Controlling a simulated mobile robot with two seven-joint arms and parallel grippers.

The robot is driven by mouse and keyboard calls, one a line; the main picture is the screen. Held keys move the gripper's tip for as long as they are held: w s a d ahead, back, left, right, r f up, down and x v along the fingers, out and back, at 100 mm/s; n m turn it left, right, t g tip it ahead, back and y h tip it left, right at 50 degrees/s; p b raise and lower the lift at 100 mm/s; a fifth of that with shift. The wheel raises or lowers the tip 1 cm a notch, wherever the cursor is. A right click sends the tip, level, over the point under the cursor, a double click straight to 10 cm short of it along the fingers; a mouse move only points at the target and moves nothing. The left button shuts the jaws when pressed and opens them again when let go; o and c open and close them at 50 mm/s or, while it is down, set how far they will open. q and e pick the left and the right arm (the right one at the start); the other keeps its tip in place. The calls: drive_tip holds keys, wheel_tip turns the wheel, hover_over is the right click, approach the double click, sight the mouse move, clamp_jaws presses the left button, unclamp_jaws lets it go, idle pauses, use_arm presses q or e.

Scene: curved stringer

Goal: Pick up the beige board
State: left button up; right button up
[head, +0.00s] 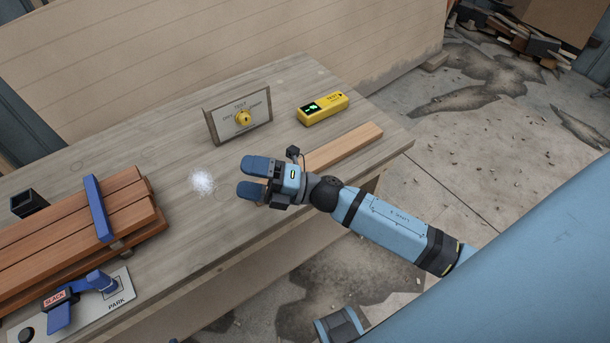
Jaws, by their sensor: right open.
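A long, narrow light tan board (345,148), the closest match to the beige board, lies flat near the right end of the wooden workbench. Its left part is hidden behind my right gripper. My right gripper (251,178) is over the bench at the board's left end, with its blue fingers pointing left. The fingers are apart, with nothing visible between them. I cannot tell whether the gripper touches the board. My left gripper is not in view.
Reddish-brown boards (75,235) lie left under a blue bar (98,208), near a blue clamp (75,300) on a plate marked PARK.

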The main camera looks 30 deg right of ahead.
wheel_tip(320, 180, down, 3)
drive_tip(key=w+n+g+b, duration=0.2)
drive_tip(key=n+g+b, duration=0.1)
drive_tip(key=n+g, duration=0.9)
drive_tip(key=n+h+b, duration=0.8)
drive_tip(key=n+h, duration=0.4)
drive_tip(key=h, duration=0.6)
hover_over(320, 157)
wheel_tip(320, 157, down, 3)
drive_tip(key=f, duration=0.7)
drive_tip(key=shift+w+a+f, duration=0.1)
drive_tip(key=shift+w+f, duration=0.1)
drive_tip(key=shift+f, duration=0.1)
drive_tip(key=shift+s+f, duration=0.15)
drive_tip(key=shift+f, duration=2.6)
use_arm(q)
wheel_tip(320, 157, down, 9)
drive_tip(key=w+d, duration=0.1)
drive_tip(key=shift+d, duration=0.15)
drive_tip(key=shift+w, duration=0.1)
use_arm(e)
drive_tip(key=shift+c, duration=0.4)
